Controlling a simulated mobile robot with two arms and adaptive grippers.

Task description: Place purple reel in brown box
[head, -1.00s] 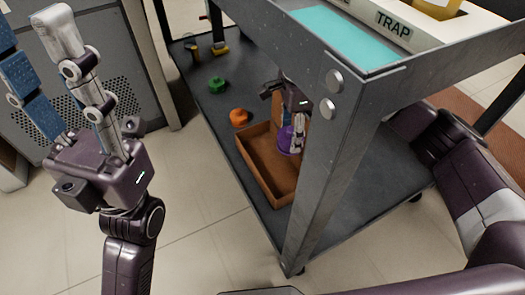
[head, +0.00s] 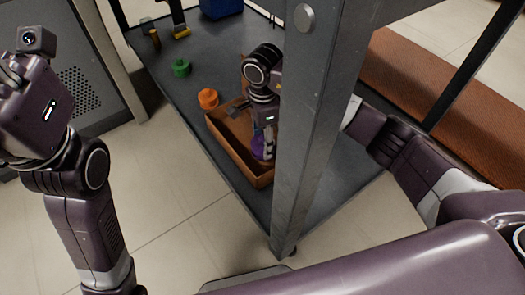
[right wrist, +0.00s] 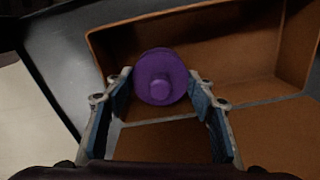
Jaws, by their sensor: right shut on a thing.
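The brown box (head: 232,152) is an open tray on the lower shelf, partly hidden by the cart post in the head view. It also fills much of the right wrist view (right wrist: 255,45). My right gripper (head: 265,147) points down into the box, shut on the purple reel (head: 257,146). In the right wrist view the round reel (right wrist: 160,75) sits between the two fingertips. It lies within the box outline; I cannot tell whether it touches the floor. My left gripper's body (head: 35,105) is at the left, its fingers out of the picture.
An orange reel (head: 208,98) stands just beside the box's far left corner, and a green reel (head: 181,67) is farther back. The grey cart post (head: 307,130) stands close to my right gripper. Yellow-based items and a blue container (head: 222,6) are at the shelf's back.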

